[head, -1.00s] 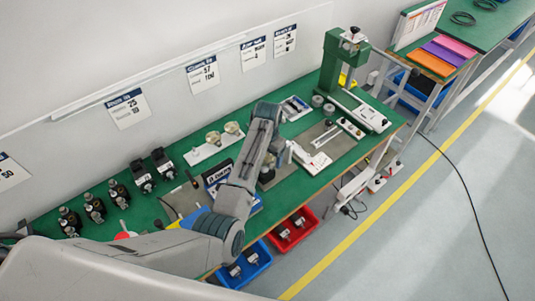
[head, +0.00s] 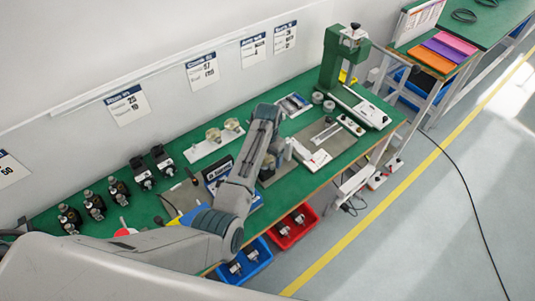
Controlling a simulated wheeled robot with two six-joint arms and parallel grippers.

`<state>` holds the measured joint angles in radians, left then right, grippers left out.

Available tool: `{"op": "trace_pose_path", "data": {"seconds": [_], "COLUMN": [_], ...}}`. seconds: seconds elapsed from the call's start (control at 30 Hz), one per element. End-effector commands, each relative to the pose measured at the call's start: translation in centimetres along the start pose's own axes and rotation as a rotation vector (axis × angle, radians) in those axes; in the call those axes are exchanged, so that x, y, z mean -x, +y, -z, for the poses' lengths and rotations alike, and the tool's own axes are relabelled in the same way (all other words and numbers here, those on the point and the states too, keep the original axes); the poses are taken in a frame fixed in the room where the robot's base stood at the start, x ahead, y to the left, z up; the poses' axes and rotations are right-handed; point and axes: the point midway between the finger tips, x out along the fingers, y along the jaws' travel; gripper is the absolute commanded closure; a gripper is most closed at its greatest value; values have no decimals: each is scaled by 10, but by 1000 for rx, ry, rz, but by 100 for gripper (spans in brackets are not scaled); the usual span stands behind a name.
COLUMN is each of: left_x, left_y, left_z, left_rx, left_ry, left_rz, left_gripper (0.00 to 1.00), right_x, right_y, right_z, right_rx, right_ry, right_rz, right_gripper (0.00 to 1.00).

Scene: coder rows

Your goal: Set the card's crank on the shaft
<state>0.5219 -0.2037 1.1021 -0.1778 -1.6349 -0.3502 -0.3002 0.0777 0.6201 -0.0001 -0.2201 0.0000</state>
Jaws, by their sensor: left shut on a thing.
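My left gripper (head: 283,153) hangs over the grey mat in the middle of the green bench, beside a white block-like piece (head: 299,150). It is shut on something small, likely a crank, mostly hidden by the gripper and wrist. A white card-like plate (head: 319,160) lies on the mat to the right of the gripper. A thin silver bar (head: 326,132) lies behind it on the mat. I cannot make out the shaft; the area below the gripper is partly covered by my arm. My right gripper is not in view.
A green press (head: 343,58) stands at the bench's far right end. Several black-and-brass units (head: 94,204) stand at the left. A white strip with brass round parts (head: 214,142) lies at the back. Red (head: 292,231) and blue (head: 245,262) bins sit below the front edge.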

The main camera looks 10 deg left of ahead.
Motion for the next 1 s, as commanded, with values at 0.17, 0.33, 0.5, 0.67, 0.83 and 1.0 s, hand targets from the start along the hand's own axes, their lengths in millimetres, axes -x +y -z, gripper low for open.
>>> {"op": "trace_pose_path", "data": {"seconds": [0.17,0.33,0.5,0.67,0.83,1.0], "left_x": [0,0,-1,-2,-2,-3], "left_y": [0,0,0,0,0,0], "left_z": [0,0,0,0,0,0], "left_rx": [0,0,0,0,0,0], "left_ry": [2,2,2,2,2,1], "left_rz": [1,1,1,1,1,0], "left_gripper": [51,51,51,51,0,0], "right_x": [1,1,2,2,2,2], "right_y": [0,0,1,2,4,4], "right_z": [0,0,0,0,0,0], "right_rx": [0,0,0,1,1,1], "right_ry": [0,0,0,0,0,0], "right_rz": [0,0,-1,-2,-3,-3], "right_gripper": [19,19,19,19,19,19]}}
